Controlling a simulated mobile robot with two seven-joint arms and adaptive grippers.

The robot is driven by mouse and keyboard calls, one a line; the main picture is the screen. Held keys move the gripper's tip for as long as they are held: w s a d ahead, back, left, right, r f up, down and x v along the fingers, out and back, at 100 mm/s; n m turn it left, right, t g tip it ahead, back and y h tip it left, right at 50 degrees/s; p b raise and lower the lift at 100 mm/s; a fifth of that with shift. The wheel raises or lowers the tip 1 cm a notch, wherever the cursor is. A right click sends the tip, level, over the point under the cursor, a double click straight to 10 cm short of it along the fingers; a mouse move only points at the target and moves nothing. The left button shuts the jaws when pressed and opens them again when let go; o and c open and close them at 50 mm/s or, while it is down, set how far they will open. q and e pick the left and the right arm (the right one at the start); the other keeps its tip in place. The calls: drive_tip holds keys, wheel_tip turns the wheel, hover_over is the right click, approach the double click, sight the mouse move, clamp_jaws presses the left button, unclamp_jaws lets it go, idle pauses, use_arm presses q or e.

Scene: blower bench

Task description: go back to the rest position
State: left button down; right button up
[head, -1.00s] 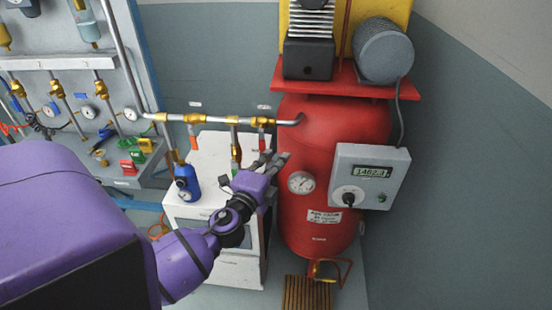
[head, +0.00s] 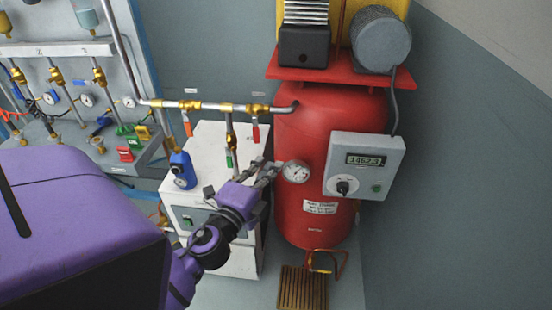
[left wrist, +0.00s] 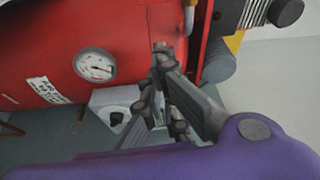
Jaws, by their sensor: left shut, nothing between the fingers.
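My left gripper (head: 268,171) is shut and empty. In the head view it is in front of the white cabinet, just left of the red tank's pressure gauge (head: 296,171). In the left wrist view its closed fingers (left wrist: 158,60) point toward the red tank (left wrist: 60,45), and the gauge (left wrist: 95,65) shows to their left. I cannot tell whether the fingertips touch anything. My right gripper is in neither view.
The red tank (head: 325,120) bears a grey control box (head: 364,165) reading about 1462. A white cabinet (head: 215,145) with a blue device (head: 183,170) stands left of it. A wooden slatted grate (head: 302,288) lies on the floor.

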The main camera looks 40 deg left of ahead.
use_arm(q)
drive_tip(key=shift+s+d, duration=0.15)
drive_tip(key=shift+s, duration=0.3)
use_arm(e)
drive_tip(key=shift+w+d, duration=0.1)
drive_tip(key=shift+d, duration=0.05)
